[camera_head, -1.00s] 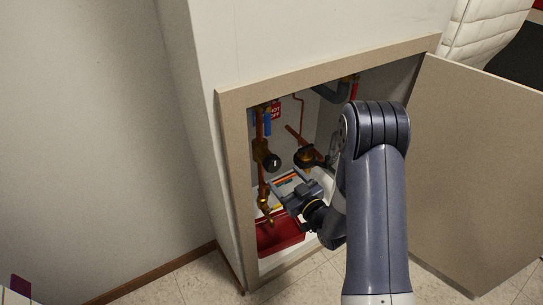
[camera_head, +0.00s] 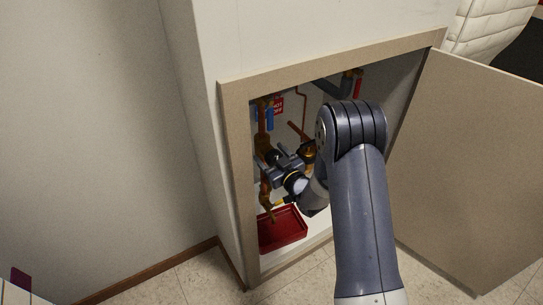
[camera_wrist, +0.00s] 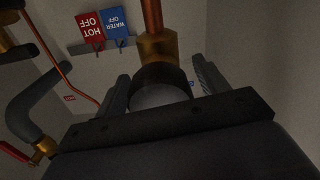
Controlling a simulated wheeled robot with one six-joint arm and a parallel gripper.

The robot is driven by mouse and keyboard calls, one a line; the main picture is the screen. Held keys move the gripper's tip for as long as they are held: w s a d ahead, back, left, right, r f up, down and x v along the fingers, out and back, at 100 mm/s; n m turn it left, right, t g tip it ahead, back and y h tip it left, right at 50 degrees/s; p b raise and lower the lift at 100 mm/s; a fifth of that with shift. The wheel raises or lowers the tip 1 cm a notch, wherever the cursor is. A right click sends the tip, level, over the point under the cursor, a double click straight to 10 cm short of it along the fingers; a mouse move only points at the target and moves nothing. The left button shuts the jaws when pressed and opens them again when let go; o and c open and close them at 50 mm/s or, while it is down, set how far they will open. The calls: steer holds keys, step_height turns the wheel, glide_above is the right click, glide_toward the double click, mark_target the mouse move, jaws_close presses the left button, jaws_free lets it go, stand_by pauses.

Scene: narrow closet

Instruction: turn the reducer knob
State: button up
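The reducer knob (camera_wrist: 160,78) is a dark, round knob at the bottom of a brass body (camera_wrist: 156,46) on a copper pipe. In the wrist view it sits between the two fingers of my gripper (camera_wrist: 162,88), with a narrow gap seen on each side. The gripper looks open around it, and I cannot make out contact. In the head view my gripper (camera_head: 264,166) is inside the cabinet at the left pipe, and it hides the knob there.
The cabinet's beige frame (camera_head: 234,165) surrounds my arm, and its door (camera_head: 475,170) stands open at right. A red tray (camera_head: 284,226) lies on the cabinet floor. Red (camera_wrist: 90,26) and blue (camera_wrist: 116,22) tags hang behind. A grey bent pipe (camera_wrist: 38,98) is at left.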

steer(key=c, duration=0.9)
steer(key=shift+o, duration=0.2)
steer(key=shift+f+m+b, duration=0.1)
steer(key=shift+m+b, duration=0.2)
steer(key=shift+b, duration=0.05)
steer(key=shift+m, duration=0.3)
steer(key=o, duration=1)
steer(key=shift+c, duration=0.2)
steer(key=p+v, duration=0.1)
steer(key=v, duration=0.9)
steer(key=shift+s+d, duration=0.25)
steer(key=shift+s, duration=0.05)
